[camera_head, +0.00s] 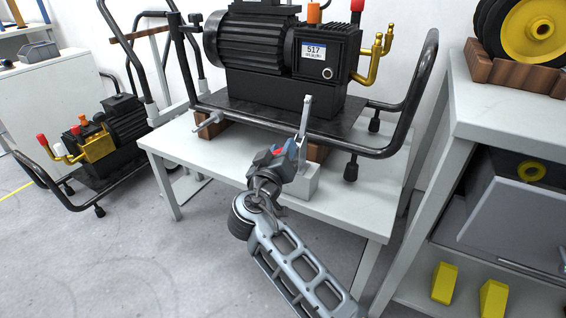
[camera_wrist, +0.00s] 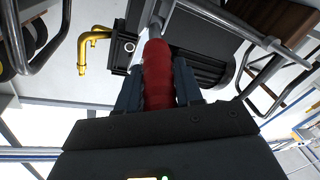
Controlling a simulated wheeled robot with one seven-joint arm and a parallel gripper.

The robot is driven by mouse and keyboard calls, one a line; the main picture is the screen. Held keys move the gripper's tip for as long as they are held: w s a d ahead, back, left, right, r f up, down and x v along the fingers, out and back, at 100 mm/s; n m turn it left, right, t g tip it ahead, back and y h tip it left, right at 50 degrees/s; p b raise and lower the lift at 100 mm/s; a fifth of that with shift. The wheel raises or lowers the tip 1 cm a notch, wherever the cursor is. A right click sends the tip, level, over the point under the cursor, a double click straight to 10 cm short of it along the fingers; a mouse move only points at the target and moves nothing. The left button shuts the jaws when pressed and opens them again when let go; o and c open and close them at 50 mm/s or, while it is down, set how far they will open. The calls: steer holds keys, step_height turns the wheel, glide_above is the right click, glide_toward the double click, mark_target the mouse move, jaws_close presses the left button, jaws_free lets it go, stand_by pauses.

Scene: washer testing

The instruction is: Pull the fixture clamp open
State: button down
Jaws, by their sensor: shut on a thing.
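The fixture clamp (camera_head: 303,183) stands near the front edge of the white table, with a pale grey block as its base and a metal bar rising upright from it. Its red handle (camera_wrist: 157,75) fills the space between my fingers in the wrist view, and a metal rod continues beyond it. A bit of red also shows at my gripper in the head view. My gripper (camera_head: 281,152) is shut on the red handle, just left of the upright bar. My gripper and wrist hide part of the clamp.
A black pump unit (camera_head: 290,55) with a label reading 517 sits on a tube-framed tray (camera_head: 375,143) behind the clamp. The white table (camera_head: 215,160) has bare surface to the left. A similar unit (camera_head: 120,125) stands at the left. A shelf (camera_head: 500,115) stands close at the right.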

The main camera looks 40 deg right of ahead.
steer(key=shift+a+f+h+b, duration=0.15)
steer(key=shift+f+h+b, duration=0.3)
steer(key=shift+b, duration=0.6)
steer(key=shift+r, duration=0.1)
steer(key=c, duration=0.8)
jaws_free()
steer(key=v, duration=0.7)
steer(key=shift+s+a+p, duration=0.3)
steer(key=shift+p, duration=0.1)
